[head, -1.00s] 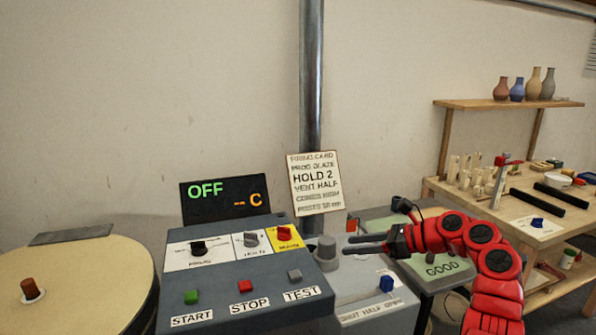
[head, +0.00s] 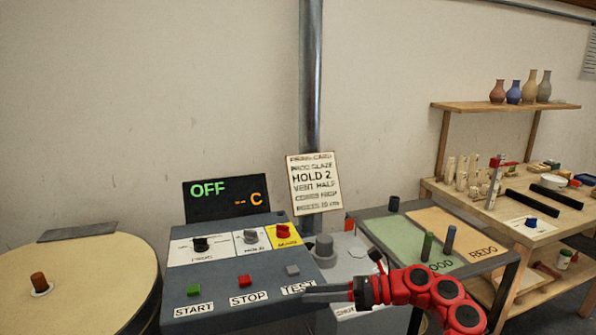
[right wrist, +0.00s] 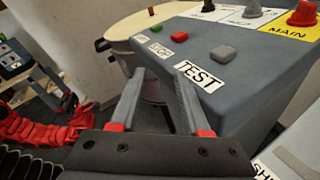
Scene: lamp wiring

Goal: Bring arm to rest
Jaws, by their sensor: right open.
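My right gripper (head: 308,293) is open and empty. In the head view it lies low in front of the grey control panel (head: 236,262), at its lower right corner by the TEST label (head: 298,288). In the right wrist view the two fingers of my right gripper (right wrist: 158,82) stand apart with nothing between them, and the grey TEST button (right wrist: 224,53) is beyond them to the right. I cannot tell whether a fingertip touches the panel.
The display (head: 226,197) reads OFF. A grey knob (head: 324,246) stands right of the panel. A green GOOD area (head: 395,231) and orange REDO area (head: 455,228) lie behind my arm, with dark and green cylinders. A round kiln lid (head: 85,270) is at left.

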